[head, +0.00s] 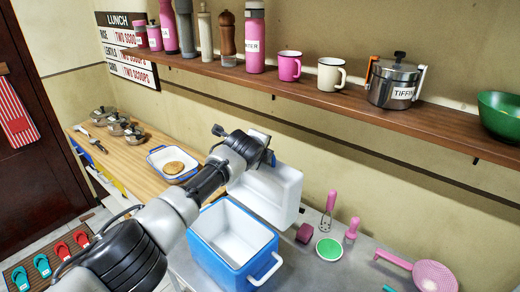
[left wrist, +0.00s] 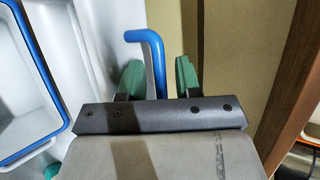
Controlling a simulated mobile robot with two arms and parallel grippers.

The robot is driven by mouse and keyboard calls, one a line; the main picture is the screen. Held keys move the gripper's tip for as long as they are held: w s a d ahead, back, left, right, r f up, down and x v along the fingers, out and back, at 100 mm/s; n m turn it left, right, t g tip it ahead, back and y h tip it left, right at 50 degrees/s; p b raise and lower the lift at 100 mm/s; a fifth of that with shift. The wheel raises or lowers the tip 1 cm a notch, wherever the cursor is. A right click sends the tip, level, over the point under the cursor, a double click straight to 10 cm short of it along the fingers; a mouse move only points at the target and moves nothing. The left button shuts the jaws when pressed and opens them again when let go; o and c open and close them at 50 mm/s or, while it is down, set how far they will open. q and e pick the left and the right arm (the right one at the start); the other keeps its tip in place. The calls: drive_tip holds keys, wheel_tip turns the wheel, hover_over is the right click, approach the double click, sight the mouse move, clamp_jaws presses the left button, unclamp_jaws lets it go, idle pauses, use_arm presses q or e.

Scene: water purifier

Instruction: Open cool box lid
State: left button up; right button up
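The blue cool box (head: 208,262) with a white inside stands on the grey counter in the head view. Its white lid (head: 272,190) is open, tilted up at the back of the box. My left arm reaches over the box from the lower left, and my left gripper (head: 268,157) is at the lid's upper edge. In the left wrist view, the green fingertips of this gripper (left wrist: 158,80) stand apart on either side of a blue bar (left wrist: 157,62), with gaps visible. The bar's contact with the lid is partly hidden. My right gripper is not in view.
A wooden shelf (head: 330,98) with bottles, mugs and a tiffin (head: 393,82) runs above along the wall. A blue-rimmed tray (head: 157,157) lies left of the lid.

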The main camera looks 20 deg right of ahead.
use_arm(q)
drive_tip(key=shift+a+f, duration=0.1)
drive_tip(key=shift+f, duration=0.05)
drive_tip(key=shift+v, duration=0.8)
drive_tip(key=b+v, duration=0.3)
drive_tip(key=v, duration=0.6)
drive_tip(key=shift+r, duration=0.2)
